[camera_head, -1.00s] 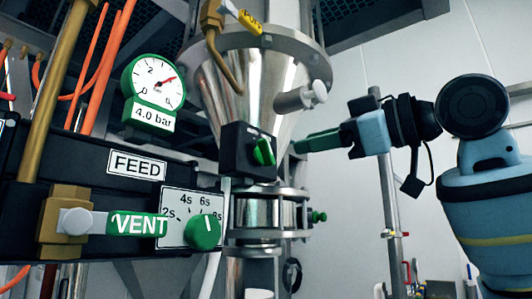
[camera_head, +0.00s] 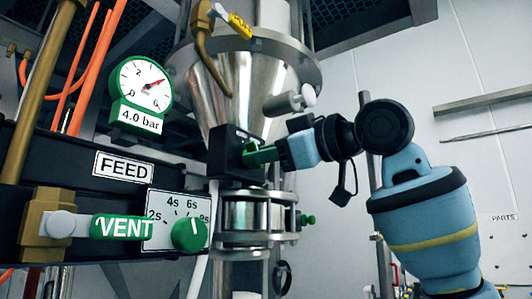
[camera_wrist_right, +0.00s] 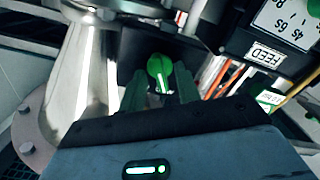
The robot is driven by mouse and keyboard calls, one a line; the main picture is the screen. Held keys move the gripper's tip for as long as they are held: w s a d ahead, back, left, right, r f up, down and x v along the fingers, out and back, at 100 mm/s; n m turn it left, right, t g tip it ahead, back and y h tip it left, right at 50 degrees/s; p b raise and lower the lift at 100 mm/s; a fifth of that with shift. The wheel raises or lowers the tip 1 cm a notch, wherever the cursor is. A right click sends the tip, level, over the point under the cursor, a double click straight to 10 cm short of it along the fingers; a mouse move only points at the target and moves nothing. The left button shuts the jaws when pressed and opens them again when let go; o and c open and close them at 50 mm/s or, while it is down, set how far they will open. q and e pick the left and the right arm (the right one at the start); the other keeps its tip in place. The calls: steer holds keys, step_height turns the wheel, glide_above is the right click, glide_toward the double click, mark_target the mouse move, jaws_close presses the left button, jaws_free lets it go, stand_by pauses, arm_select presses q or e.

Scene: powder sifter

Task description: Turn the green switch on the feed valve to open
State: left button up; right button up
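The green switch (camera_wrist_right: 159,68) is a rounded green knob with a white mark on the front of a black box (camera_head: 224,158) below the steel hopper. In the head view it is mostly hidden by my right gripper (camera_head: 252,156), whose green-tipped fingers reach the box from the right. In the right wrist view the two fingers (camera_wrist_right: 160,88) are apart, with the knob between or just beyond their tips. I cannot tell whether they touch it. My left gripper is not in view.
A black panel at left carries a FEED label (camera_head: 123,167), a green VENT lever (camera_head: 122,228) and a green timer dial (camera_head: 189,234). A gauge (camera_head: 143,84) reading 4.0 bar stands above. A metal stub (camera_head: 290,102) sticks out just above my gripper.

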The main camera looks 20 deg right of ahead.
jaws_close()
